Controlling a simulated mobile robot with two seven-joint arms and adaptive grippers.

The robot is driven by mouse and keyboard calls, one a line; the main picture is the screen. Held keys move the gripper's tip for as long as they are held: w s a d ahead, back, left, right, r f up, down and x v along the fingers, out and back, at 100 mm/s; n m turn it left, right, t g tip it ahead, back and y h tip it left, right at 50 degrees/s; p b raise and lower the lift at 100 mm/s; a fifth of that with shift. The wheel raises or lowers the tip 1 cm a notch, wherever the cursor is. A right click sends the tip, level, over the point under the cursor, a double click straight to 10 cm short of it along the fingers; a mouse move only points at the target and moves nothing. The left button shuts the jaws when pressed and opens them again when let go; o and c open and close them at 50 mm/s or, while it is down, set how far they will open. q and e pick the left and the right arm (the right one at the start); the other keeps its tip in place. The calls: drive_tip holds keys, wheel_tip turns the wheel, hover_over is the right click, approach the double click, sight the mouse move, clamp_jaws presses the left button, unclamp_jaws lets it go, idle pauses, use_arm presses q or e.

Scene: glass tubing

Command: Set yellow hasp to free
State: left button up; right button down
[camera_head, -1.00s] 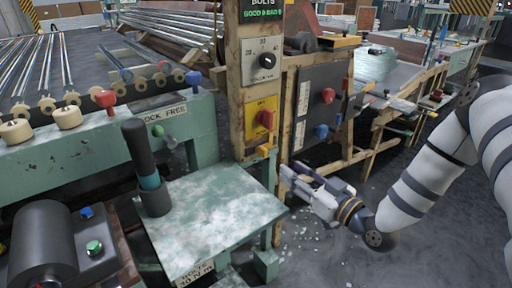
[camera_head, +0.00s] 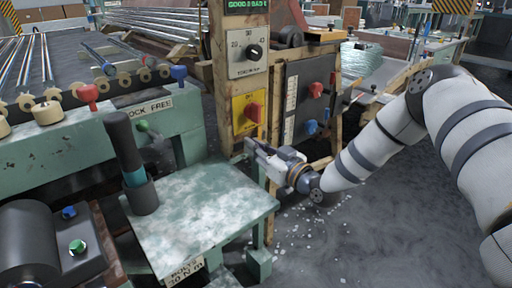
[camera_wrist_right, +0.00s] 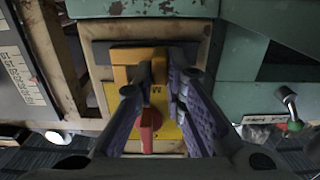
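The yellow hasp (camera_wrist_right: 128,58) is an orange-yellow piece on the post, beside the yellow plate (camera_head: 241,110) with the red switch handle (camera_head: 253,112). In the right wrist view, the handle (camera_wrist_right: 151,125) shows between my fingers. My right gripper (camera_head: 251,146) is at the post, below the red handle, and covers the hasp in the head view. In the right wrist view, my right gripper (camera_wrist_right: 159,74) is open, its fingertips on either side of part of the hasp. I cannot tell whether they touch it. My left gripper is not in view.
A mottled green table (camera_head: 205,215) stands in front of the post, with a dark upright tool (camera_head: 123,145) in a holder. A green-knobbed lever (camera_head: 142,125) is by the "LOCK FREE" label (camera_head: 148,108). A dark panel (camera_head: 303,100) is right of the post. Open floor lies at right.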

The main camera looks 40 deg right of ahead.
sight(237, 144)
drive_tip(key=shift+a, duration=0.1)
drive_tip(key=a, duration=0.2)
drive_tip(key=shift+s+a+p, duration=0.15)
drive_tip(key=shift+a+p, duration=0.15)
drive_tip(key=shift+p, duration=0.1)
drive_tip(key=c, duration=1.6)
unclamp_jaws()
drive_tip(key=shift+a, duration=0.1)
drive_tip(key=shift+c, duration=0.2)
drive_tip(key=s+d, duration=0.1)
drive_tip(key=s, duration=1.1)
